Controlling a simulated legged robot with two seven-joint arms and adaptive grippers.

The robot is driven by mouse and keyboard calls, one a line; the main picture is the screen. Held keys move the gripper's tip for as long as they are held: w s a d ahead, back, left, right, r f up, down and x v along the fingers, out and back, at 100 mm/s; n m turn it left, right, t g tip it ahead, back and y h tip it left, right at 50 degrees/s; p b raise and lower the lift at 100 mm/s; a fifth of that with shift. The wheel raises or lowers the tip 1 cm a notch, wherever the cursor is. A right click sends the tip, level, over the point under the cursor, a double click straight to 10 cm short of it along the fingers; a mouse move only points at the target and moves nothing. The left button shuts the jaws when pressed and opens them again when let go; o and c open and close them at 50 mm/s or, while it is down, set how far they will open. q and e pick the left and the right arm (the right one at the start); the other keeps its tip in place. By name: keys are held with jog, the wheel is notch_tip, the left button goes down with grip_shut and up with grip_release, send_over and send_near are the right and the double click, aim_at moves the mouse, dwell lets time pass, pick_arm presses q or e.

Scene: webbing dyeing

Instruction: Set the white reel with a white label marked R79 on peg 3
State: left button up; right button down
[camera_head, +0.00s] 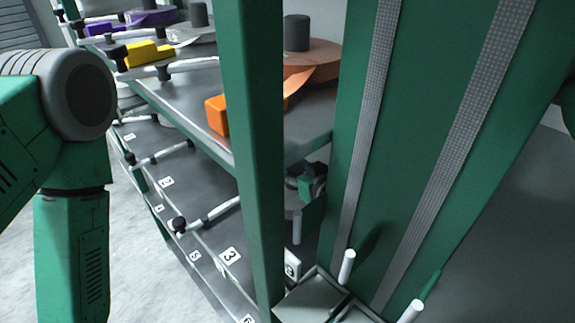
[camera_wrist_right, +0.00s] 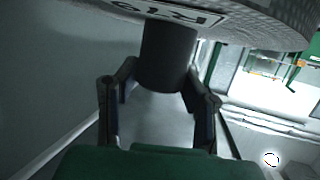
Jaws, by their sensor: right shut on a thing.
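In the right wrist view, my right gripper (camera_wrist_right: 165,88) is shut on the dark hub of a pale, whitish reel (camera_wrist_right: 265,22). The reel's white label (camera_wrist_right: 180,12) appears upside down and cut by the top edge; its code is only partly readable. In the head view, a dark and green part that looks like my right gripper (camera_head: 306,183) shows between the green post and the wide panel, low beside the shelf. A grey disc edge is near it, mostly hidden. A label marked 3 (camera_head: 230,254) is on the lower shelf's edge; I cannot tell which peg it marks. My left gripper is out of view.
A green post (camera_head: 255,150) and a wide green panel with grey strips (camera_head: 430,120) stand close in front. Orange (camera_head: 310,58), yellow (camera_head: 150,54) and purple (camera_head: 150,17) reels sit on the upper shelf. A white bar (camera_head: 212,213) has a black knob. White pegs (camera_head: 346,267) stand bottom right.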

aim_at(294, 188)
jog(key=shift+w+a+f, duration=0.15)
jog(key=shift+a+f, duration=0.05)
jog(key=shift+f, duration=0.25)
jog(key=shift+f+b, duration=0.3)
jog(key=shift+b, duration=0.15)
jog(key=shift+d+f+b, duration=0.15)
jog(key=shift+f+b, duration=0.8)
jog(key=shift+f, duration=0.25)
jog(key=shift+f+b, duration=0.7)
jog(key=shift+f, duration=0.25)
jog(key=c, duration=0.9)
grip_release()
